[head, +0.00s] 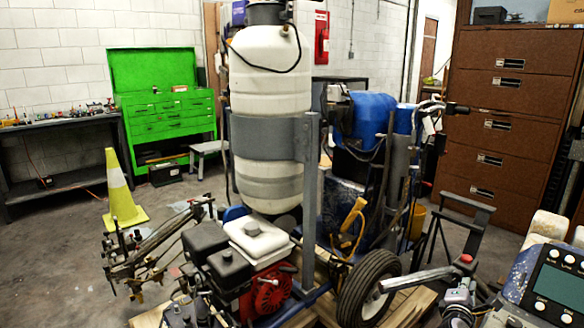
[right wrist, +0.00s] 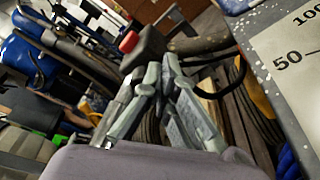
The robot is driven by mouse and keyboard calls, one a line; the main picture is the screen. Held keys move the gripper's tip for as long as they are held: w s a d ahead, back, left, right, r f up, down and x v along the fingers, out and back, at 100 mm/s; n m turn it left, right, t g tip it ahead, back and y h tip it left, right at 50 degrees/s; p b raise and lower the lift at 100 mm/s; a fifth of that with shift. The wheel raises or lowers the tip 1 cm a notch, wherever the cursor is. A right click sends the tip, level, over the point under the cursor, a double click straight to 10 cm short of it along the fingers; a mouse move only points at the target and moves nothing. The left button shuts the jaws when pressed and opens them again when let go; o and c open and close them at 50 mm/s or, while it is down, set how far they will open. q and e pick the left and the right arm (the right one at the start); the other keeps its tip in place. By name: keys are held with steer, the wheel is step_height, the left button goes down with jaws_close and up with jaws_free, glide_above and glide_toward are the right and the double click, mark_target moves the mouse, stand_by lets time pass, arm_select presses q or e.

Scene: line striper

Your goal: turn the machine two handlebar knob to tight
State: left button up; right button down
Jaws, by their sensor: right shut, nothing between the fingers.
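A red knob (head: 466,258) sits on a dark block at the right end of a grey bar (head: 415,278), low on the right in the head view. I take it for the handlebar knob; no label shows. In the right wrist view the red knob (right wrist: 129,41) is at the upper middle, just beyond the fingers. My right gripper (head: 461,284) is just below the knob in the head view. In the right wrist view my right gripper (right wrist: 163,68) is shut and empty, its tips close to the dark block; contact is unclear. My left gripper is not in view.
A line striper with a white tank (head: 268,75) and a black wheel (head: 368,290) stands in the middle. A grey control panel (head: 553,285) is close at the right. Brown drawers (head: 510,130) stand behind. A yellow cone (head: 122,195) and green cabinet (head: 165,115) are left.

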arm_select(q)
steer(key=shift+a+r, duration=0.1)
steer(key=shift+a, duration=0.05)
arm_select(e)
steer(key=shift+s+r, duration=0.1)
arm_select(q)
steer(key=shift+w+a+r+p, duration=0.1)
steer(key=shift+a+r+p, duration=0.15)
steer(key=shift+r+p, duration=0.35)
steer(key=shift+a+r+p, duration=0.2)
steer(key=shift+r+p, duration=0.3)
steer(key=shift+p, duration=0.15)
arm_select(e)
steer(key=v, duration=0.6)
steer(key=shift+w+a+f, duration=0.2)
steer(key=shift+a+f, duration=0.15)
steer(key=shift+f, duration=0.1)
